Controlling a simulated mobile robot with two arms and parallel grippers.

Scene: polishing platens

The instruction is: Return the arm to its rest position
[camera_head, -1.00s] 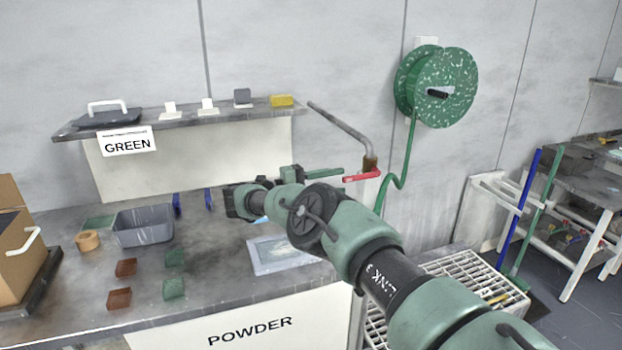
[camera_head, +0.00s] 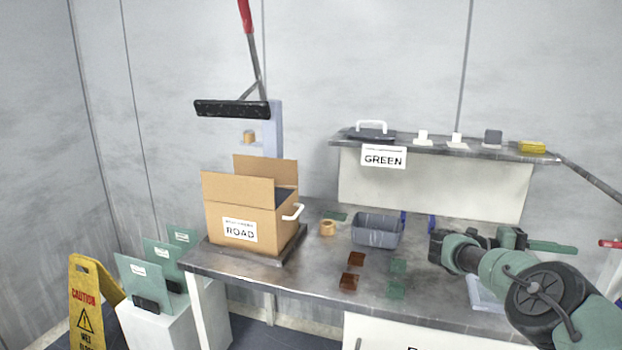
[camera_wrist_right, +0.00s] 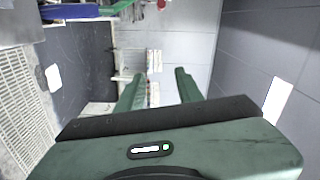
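My right arm comes in from the lower right of the head view, over the right end of the steel bench (camera_head: 320,268). My left gripper is in neither view.
A grey tub (camera_head: 377,232), several small brown and green blocks, and a cardboard box (camera_head: 240,205) labelled ROAD are on the bench. A shelf (camera_head: 450,150) marked GREEN runs behind. A red tap handle (camera_head: 610,243) is at the right. A yellow caution sign (camera_head: 88,300) stands at left.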

